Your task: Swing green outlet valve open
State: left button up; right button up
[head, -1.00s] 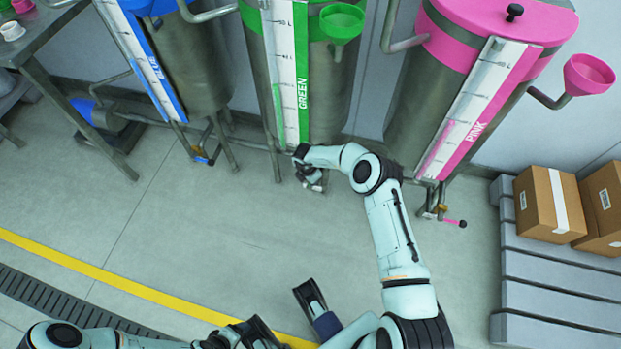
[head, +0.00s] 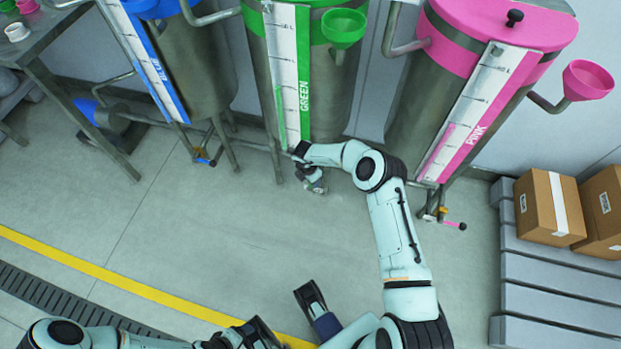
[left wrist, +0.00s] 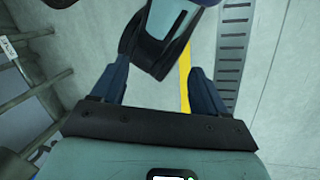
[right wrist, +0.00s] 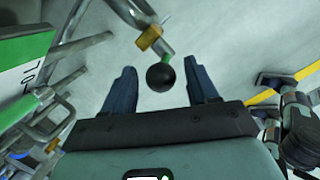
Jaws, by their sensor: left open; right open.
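The green drum (head: 330,85) stands at the back centre, its strip marked GREEN. In the right wrist view, its outlet valve shows as a brass body (right wrist: 149,37) on a pipe, with a short lever ending in a black ball knob (right wrist: 161,77). My right gripper (right wrist: 160,85) is open, with the knob between its fingers; I cannot tell whether either finger touches it. In the head view my right gripper (head: 316,184) is low below the green drum, and the valve is hidden by my arm. My left gripper (left wrist: 160,85) is open and empty, away from the drums.
A blue drum (head: 200,70) stands left and a pink drum (head: 415,120) right, each with a low outlet valve. Pipes and legs run near the floor. Cardboard boxes (head: 548,207) sit on a grey pallet (head: 555,285) at right. The floor in front is mostly clear.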

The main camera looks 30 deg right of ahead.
pick_arm(q)
jog(key=shift+g, duration=0.5)
jog(key=s+r+p, duration=0.1)
jog(key=s+d+r+p, duration=0.1)
jog(key=r, duration=0.1)
jog(key=shift+s, duration=0.35)
pick_arm(e)
notch_tip(320, 180, up, 10)
jog(key=s+a, duration=0.1)
jog(key=shift+s+a+r, duration=0.15)
jog(key=shift+a+r, duration=0.1)
jog(key=shift+a, duration=0.15)
